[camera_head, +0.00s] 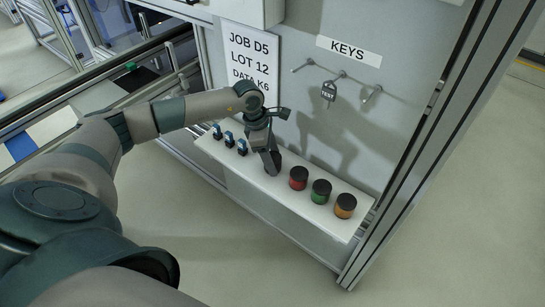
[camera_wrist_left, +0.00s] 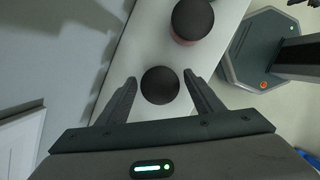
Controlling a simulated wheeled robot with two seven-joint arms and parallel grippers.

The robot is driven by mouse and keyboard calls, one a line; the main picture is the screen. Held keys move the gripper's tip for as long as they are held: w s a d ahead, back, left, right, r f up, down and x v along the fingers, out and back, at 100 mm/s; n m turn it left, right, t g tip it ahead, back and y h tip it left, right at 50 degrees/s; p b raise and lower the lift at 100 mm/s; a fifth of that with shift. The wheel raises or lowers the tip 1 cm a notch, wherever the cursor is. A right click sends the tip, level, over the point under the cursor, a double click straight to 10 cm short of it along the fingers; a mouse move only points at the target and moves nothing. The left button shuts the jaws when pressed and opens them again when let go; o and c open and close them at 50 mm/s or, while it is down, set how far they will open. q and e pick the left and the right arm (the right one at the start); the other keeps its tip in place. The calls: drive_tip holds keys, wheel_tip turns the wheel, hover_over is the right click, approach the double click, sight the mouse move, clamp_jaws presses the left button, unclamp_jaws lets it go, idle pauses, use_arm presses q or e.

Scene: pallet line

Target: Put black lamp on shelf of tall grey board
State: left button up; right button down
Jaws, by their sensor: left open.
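The black lamp (camera_wrist_left: 160,86) shows in the left wrist view as a dark round top over the white shelf. It stands on the shelf between the two fingers of my left gripper (camera_wrist_left: 160,79), with gaps on both sides. In the head view my left gripper (camera_head: 271,162) reaches down to the shelf (camera_head: 240,172) of the tall grey board (camera_head: 400,105), just left of the red lamp (camera_head: 298,178). There its fingers largely hide the black lamp. My left gripper is open. My right gripper is not in view.
Green (camera_head: 321,191) and orange (camera_head: 345,206) lamps with black tops stand further right on the shelf. Several small blue-and-black parts (camera_head: 229,138) stand at its left end. Above hang a tagged key (camera_head: 328,91) on hooks, a KEYS label (camera_head: 348,50) and a job sign (camera_head: 251,60).

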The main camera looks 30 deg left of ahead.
use_arm(q)
drive_tip(key=shift+r, duration=0.1)
drive_tip(key=shift+a+r, duration=0.1)
drive_tip(key=shift+r, duration=0.45)
drive_tip(key=b+v, duration=0.3)
drive_tip(key=v, duration=0.8)
drive_tip(key=shift+b, duration=0.4)
